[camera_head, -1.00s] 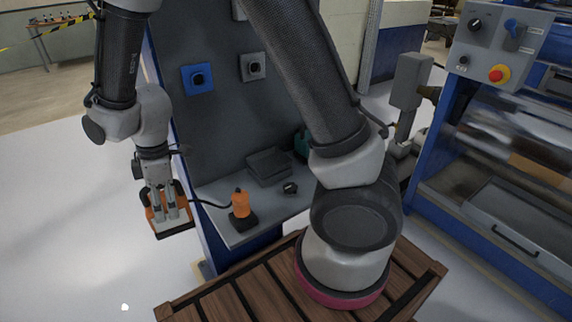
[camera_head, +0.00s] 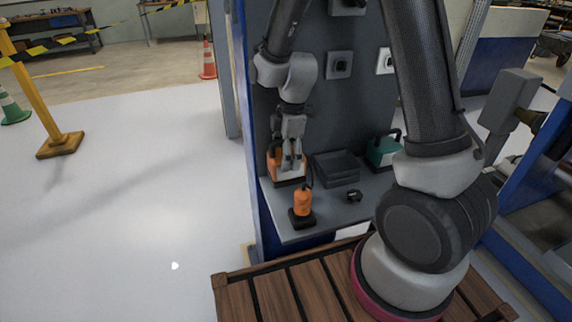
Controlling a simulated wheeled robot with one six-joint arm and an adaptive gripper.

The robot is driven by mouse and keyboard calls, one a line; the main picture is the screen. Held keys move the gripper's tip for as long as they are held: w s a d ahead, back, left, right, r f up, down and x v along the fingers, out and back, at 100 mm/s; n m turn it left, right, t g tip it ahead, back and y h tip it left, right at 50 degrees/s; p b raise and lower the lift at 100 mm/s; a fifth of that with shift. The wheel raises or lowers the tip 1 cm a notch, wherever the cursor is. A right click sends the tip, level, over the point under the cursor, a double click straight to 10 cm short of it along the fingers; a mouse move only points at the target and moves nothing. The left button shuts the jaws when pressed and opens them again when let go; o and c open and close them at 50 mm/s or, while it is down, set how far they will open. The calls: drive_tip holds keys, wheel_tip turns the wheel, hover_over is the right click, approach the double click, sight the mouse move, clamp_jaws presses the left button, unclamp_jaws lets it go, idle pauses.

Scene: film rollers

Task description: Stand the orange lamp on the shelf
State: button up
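The orange lamp (camera_head: 276,166), boxy with a dark handle, is upright at the left end of the grey shelf (camera_head: 332,213), close to the back panel. My gripper (camera_head: 291,168) points down at the lamp, its fingers close together at the handle, and appears shut on it. The fingers hide part of the lamp. I cannot tell whether its base touches the shelf or hangs just above it.
An orange device on a black base (camera_head: 302,205) stands just in front of the lamp. Dark stacked trays (camera_head: 336,167), a teal lamp (camera_head: 382,150) and a small black ring-shaped item (camera_head: 353,196) are to the right. A wooden slatted pallet (camera_head: 290,293) lies below.

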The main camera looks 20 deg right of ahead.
wheel_tip(320, 180, down, 4)
drive_tip(key=shift+r, duration=0.25)
drive_tip(key=o, duration=1.8)
drive_tip(key=shift+c, duration=0.2)
